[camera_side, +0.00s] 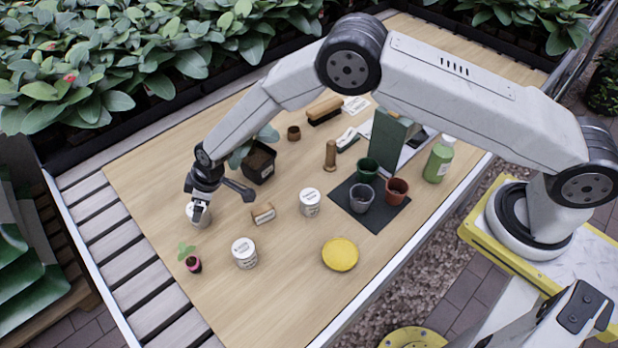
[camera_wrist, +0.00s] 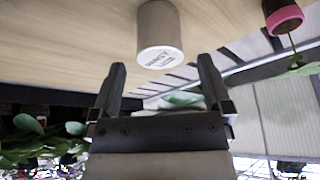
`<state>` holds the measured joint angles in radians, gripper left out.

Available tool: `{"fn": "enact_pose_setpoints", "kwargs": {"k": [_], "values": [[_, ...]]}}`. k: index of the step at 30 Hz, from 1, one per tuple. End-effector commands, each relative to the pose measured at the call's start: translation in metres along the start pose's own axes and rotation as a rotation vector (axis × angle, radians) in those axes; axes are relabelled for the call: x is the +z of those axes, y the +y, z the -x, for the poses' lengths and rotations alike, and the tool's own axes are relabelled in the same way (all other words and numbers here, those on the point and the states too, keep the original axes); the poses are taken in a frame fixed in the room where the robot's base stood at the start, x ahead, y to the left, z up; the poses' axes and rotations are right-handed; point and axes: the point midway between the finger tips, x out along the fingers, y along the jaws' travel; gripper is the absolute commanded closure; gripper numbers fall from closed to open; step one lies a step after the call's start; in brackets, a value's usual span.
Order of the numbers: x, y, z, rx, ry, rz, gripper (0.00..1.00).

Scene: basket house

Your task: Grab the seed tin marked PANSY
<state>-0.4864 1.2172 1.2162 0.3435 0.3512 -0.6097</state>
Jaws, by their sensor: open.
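A white seed tin (camera_wrist: 160,40) is in front of my gripper in the wrist view; the lettering on its lid appears to read PANSY. In the side view this tin (camera_side: 189,212) stands at the left of the wooden table, partly hidden by my gripper (camera_side: 199,212). In the wrist view my gripper (camera_wrist: 161,76) has its two fingers apart with nothing between them, and the tin lies just beyond the tips. Two other white tins stand on the table, one nearer the front (camera_side: 244,254) and one near the middle (camera_side: 310,203); their labels are too small to read.
A wooden label block (camera_side: 263,214) stands right of the gripper. A pink-potted seedling (camera_side: 193,264) is below it, and a black plant pot (camera_side: 259,162) is behind. A yellow dish (camera_side: 340,254) and a dark mat (camera_side: 377,218) with pots lie right.

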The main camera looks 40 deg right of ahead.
Motion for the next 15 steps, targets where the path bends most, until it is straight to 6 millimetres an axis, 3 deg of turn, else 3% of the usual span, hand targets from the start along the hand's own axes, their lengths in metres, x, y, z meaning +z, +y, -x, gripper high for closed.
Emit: {"fn": "enact_pose_setpoints", "kwargs": {"k": [15], "values": [[-0.001, 0.001, -0.041, 0.001, 0.0, 0.0, 0.0]]}}
